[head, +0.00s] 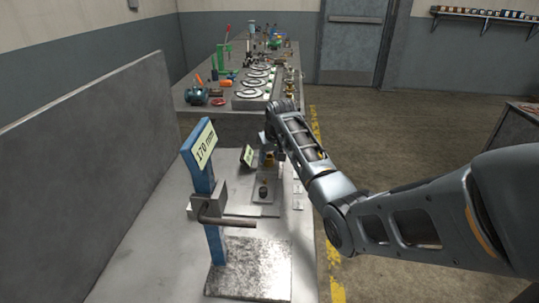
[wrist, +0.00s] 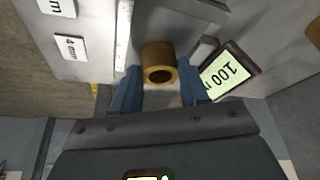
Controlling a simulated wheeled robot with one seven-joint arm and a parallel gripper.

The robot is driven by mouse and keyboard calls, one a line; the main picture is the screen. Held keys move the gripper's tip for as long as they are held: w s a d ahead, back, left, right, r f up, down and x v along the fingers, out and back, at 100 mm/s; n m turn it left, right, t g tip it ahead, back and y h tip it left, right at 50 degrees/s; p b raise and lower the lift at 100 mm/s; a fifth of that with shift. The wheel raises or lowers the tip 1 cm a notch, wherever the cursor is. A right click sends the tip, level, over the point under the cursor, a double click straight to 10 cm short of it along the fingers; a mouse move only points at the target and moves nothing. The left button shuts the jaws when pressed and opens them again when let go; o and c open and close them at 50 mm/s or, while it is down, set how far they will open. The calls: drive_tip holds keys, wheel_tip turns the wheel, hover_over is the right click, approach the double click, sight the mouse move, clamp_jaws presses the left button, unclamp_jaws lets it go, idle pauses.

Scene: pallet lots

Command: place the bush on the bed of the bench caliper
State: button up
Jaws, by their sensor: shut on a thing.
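The bush is a short brass-coloured ring with a dark bore. In the wrist view the bush (wrist: 158,58) sits between the blue fingers of my gripper (wrist: 157,86), which is shut on it. In the head view my gripper (head: 271,151) is low over the grey bench, partly hidden by my arm, and the bush is hard to make out. The bench caliper seems to be the grey device with the tilted display (head: 247,156). In the wrist view its display (wrist: 231,70) reads 100 and stands just right of the bush. Whether the bush touches the bed is unclear.
A small dark and brass part (head: 263,189) stands on a plate before my gripper. Small label plates line the right bench edge. A grey panel (head: 85,150) stands left.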

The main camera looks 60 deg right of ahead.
drive_tip(key=o, duration=1.2)
drive_tip(key=v, duration=1.2)
drive_tip(key=shift+w+d+r, duration=0.1)
drive_tip(key=shift+r, duration=0.05)
